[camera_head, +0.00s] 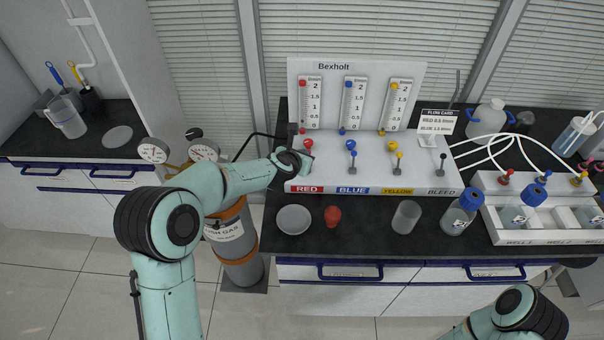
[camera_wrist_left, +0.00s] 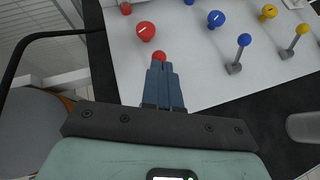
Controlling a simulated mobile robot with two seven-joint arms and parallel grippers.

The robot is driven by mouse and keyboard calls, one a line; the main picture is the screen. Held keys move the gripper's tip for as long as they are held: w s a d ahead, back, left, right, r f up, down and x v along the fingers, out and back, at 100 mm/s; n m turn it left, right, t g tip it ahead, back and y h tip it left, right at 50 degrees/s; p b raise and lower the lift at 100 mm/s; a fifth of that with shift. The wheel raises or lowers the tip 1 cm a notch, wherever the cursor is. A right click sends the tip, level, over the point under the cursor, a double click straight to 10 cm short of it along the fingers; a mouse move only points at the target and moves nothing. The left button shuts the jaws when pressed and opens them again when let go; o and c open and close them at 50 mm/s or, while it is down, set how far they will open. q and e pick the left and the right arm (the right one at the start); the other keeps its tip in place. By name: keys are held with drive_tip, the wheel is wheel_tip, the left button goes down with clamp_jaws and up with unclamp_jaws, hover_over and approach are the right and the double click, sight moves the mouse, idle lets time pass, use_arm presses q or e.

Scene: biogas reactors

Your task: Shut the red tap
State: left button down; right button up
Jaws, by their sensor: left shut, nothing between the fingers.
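The white Bexholt panel (camera_head: 375,175) stands on the dark bench, with labels RED, BLUE, YELLOW and BLEED. The red tap's ball-ended lever (camera_wrist_left: 159,56) shows at my left fingertips in the left wrist view; its stem is hidden behind the fingers. A larger red knob (camera_head: 308,144) sits just behind it and also shows in the left wrist view (camera_wrist_left: 146,31). My left gripper (camera_head: 301,158) is shut and empty, its tips (camera_wrist_left: 161,67) right at the red ball; I cannot tell whether they touch. The red flow tube (camera_head: 304,105) has its red float near the top. My right gripper is out of view.
The blue lever (camera_head: 353,154), yellow lever (camera_head: 399,156) and dark bleed lever (camera_head: 443,157) stand to the right. A flow card (camera_head: 437,121) stands on the panel. A dish (camera_head: 294,219), a red stopper (camera_head: 332,216) and a beaker (camera_head: 406,216) stand in front. A gas cylinder (camera_head: 235,240) is at left.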

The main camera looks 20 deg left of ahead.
use_arm(q)
drive_tip(key=shift+s, duration=0.1)
drive_tip(key=shift+r, duration=0.2)
drive_tip(key=shift+r+p, duration=0.5)
drive_tip(key=shift+r, duration=0.15)
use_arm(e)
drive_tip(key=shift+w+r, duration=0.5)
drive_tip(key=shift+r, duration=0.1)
use_arm(q)
drive_tip(key=shift+a, duration=0.1)
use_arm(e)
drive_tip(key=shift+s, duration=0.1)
